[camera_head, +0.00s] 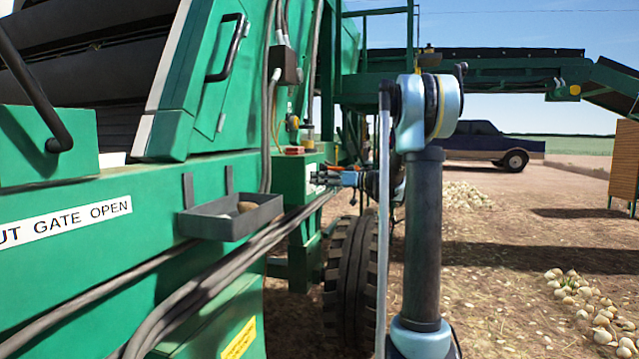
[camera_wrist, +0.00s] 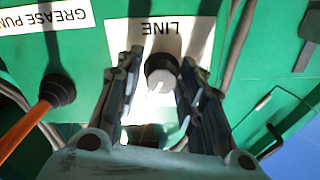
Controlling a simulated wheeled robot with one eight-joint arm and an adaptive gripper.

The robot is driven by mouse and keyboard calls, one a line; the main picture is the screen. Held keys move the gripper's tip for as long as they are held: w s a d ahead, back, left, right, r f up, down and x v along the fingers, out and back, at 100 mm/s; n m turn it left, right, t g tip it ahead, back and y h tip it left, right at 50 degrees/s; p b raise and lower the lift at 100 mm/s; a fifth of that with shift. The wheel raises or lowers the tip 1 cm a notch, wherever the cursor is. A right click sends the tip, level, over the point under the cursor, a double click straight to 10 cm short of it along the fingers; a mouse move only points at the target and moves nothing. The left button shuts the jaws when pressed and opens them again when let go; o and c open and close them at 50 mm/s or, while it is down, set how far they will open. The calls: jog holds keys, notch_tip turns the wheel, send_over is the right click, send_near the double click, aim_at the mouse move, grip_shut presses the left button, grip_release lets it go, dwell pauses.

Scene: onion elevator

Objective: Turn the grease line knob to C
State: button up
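The grease line knob (camera_wrist: 161,74) is a dark round knob with a pale face, on a white label reading "LINE" (camera_wrist: 160,28), upside down in the wrist view. My gripper (camera_wrist: 160,70) is open, with one finger on each side of the knob. A gap shows between the knob and the left finger; the right finger is close to it, and I cannot tell if it touches. The position letters are hidden or unreadable. In the head view my gripper (camera_head: 325,178) is at the green box (camera_head: 291,180) on the machine, and the knob is not discernible.
A grey tray (camera_head: 232,217) and hoses (camera_head: 215,268) run along the machine. A tyre (camera_head: 350,275) stands below the gripper.

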jog(key=c, duration=0.5)
jog(key=shift+m, duration=0.3)
jog(key=m, duration=1.1)
jog(key=shift+w+d, duration=0.1)
jog(key=shift+w, duration=0.05)
jog(key=shift+f+m, duration=0.1)
jog(key=shift+m, duration=0.2)
jog(key=o, duration=1)
jog(key=shift+o, duration=0.2)
